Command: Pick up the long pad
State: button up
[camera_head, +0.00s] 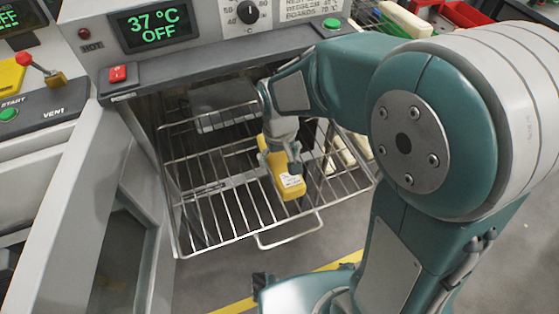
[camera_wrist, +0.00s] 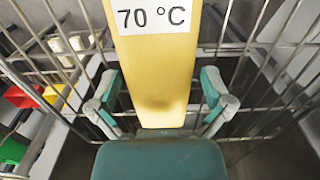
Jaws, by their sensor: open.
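The long pad is a yellow bar (camera_head: 290,187) lying on the pulled-out wire rack in the head view. In the wrist view the pad (camera_wrist: 155,62) runs from the top edge down to my palm, with a white label reading 70 °C. My gripper (camera_head: 280,160) is over the pad and hides its middle in the head view. In the wrist view my gripper (camera_wrist: 160,92) is open. One finger stands on each side of the pad, with a visible gap between each finger and the pad.
The wire rack (camera_head: 222,215) juts out of an oven whose display (camera_head: 152,25) reads 37 °C OFF. The oven door (camera_head: 75,195) stands open at the left. Pale blocks (camera_wrist: 75,43) and red, yellow and green items (camera_wrist: 22,95) show below the rack.

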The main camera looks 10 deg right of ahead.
jog(key=c, duration=1)
jog(key=shift+r, duration=0.1)
